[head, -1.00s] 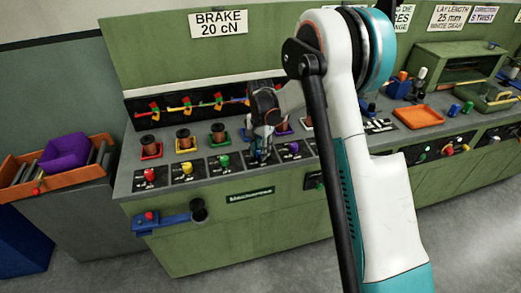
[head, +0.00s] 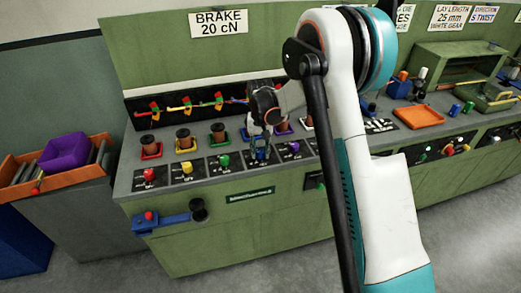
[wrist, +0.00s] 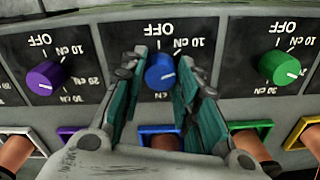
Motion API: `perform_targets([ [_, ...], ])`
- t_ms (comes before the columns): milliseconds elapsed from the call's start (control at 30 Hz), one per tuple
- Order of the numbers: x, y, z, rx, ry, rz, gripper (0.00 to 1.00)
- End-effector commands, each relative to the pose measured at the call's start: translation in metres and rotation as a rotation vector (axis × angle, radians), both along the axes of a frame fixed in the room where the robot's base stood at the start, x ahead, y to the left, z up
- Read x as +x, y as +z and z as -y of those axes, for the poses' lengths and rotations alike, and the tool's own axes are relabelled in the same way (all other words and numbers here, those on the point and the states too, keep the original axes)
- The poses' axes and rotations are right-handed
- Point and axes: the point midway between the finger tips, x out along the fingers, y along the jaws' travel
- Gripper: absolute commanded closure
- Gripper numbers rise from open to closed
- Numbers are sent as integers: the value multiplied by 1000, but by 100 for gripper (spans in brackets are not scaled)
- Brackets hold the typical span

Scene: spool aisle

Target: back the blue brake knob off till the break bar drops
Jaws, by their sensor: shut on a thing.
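The blue brake knob (wrist: 159,72) sits on a black dial plate marked OFF and 10 cN, between my two fingertips in the wrist view. My gripper (wrist: 160,75) is shut on it, one finger on each side. In the head view my gripper (head: 259,153) reaches down at the row of knobs and largely hides the blue one. Coloured break bars (head: 184,104) stand on the black panel behind the spools. The bar behind my gripper is partly covered, so its position cannot be told.
A green knob (wrist: 282,67) and a purple knob (wrist: 45,75) flank the blue one closely. Copper spools in coloured trays (head: 184,146) stand behind the knobs. An orange tray (head: 418,117) lies to the right.

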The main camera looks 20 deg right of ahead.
Motion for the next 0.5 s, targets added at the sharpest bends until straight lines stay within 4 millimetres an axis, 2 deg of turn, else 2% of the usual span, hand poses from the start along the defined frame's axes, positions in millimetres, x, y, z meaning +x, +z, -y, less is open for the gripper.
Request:
perform_targets([
  [500,0,0,-1,0,440,0,95],
])
